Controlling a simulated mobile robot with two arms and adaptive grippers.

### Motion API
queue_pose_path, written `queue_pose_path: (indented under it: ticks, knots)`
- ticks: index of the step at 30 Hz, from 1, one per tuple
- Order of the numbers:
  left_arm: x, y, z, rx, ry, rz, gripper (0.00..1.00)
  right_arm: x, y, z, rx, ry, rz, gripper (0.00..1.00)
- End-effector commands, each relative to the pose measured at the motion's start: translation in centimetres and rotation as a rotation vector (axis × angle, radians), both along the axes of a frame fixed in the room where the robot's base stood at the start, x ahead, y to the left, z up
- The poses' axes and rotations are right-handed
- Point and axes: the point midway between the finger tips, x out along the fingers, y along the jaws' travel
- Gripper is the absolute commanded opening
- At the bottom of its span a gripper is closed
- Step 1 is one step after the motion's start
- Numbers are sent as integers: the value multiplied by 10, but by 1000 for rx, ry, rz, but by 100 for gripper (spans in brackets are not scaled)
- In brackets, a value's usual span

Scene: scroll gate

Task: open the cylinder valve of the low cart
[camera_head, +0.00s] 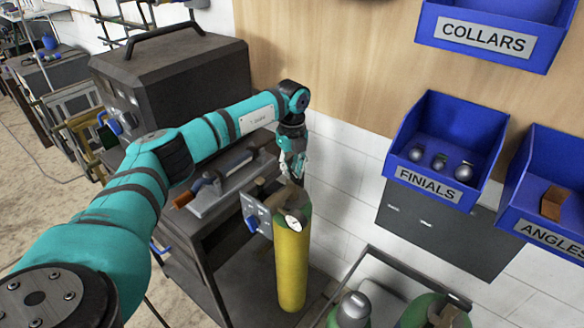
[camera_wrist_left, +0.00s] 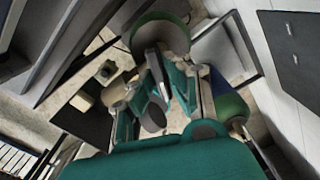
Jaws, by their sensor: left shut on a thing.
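A yellow gas cylinder (camera_head: 291,265) with a green shoulder stands upright beside a dark cart (camera_head: 195,245) in the head view. A round white gauge (camera_head: 294,223) sits at its top, next to a grey fitting. My left gripper (camera_head: 293,178) reaches down from above onto the cylinder's top and is shut on the valve there. The valve is mostly hidden by the fingers. In the left wrist view, the fingers (camera_wrist_left: 157,92) are close together over the cylinder's green shoulder (camera_wrist_left: 160,28). How far the valve is turned cannot be told. My right gripper is not in view.
A dark machine (camera_head: 170,75) stands behind my left arm. Blue bins, one marked FINIALS (camera_head: 440,155), hang on the wall at right. A frame (camera_head: 385,265) with green-topped cylinders (camera_head: 435,312) stands at lower right. The white wall is close behind the yellow cylinder.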

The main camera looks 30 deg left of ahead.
Motion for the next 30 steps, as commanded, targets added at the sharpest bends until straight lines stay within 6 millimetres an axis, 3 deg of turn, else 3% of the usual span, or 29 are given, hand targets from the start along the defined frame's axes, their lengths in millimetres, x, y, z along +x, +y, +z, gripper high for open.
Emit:
queue_pose_path:
  ticks: [17,18,23,30]
  knots:
    - [2,1,3,2,-9,39,0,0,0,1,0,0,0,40]
    - [2,1,3,2,-9,39,15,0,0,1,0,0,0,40]
    - [1,1,2,2,-7,38,36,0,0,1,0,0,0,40]
    - [1,0,1,1,-3,37,36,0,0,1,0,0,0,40]
